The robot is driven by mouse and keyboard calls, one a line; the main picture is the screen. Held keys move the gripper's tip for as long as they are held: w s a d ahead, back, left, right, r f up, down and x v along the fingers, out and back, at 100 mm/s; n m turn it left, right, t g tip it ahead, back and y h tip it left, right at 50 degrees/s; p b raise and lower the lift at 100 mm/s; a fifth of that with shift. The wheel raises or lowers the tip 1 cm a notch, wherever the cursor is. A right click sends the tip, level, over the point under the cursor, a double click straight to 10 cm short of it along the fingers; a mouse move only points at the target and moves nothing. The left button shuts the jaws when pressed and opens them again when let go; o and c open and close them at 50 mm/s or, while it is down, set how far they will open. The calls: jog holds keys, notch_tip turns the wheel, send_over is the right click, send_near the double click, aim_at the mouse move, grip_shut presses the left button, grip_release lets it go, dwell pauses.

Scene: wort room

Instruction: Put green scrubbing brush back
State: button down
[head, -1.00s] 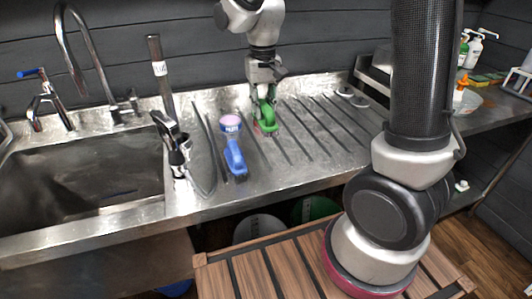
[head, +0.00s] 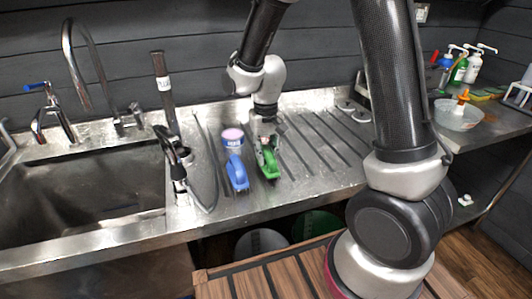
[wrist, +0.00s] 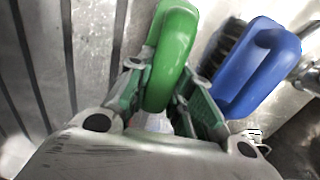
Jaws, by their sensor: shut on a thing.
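The green scrubbing brush (head: 270,164) is on or just above the ridged steel drainboard (head: 318,150), beside the blue brush. My gripper (head: 265,146) is shut on the green brush and comes down on it from behind. In the wrist view the green handle (wrist: 174,50) runs between my two fingers (wrist: 160,102). The bristles of the green brush are hidden. I cannot tell whether it touches the drainboard.
A blue brush (head: 237,172) lies close on the left, also in the wrist view (wrist: 258,65). A pink-topped tub (head: 232,138) stands behind it. The sink (head: 80,200), tap and sprayer are further left.

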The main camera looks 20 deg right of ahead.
aim_at(266, 149)
jog(key=c, duration=1.3)
grip_release()
jog(key=shift+f, duration=0.1)
notch_tip(266, 149, up, 12)
jog(key=shift+s+d+r+t, duration=0.7)
jog(key=shift+s+d+r, duration=0.95)
jog(key=shift+s+d, duration=1.25)
jog(key=shift+s+d+r+t, duration=0.7)
jog(key=shift+s+d+r, duration=1.15)
jog(key=shift+s, duration=1.8)
jog(key=shift+s+d+r+t, duration=0.7)
jog(key=shift+s+d+r, duration=0.7)
jog(key=shift+s+d, duration=1.6)
jog(key=shift+s+a, duration=0.25)
jog(key=shift+a, duration=0.05)
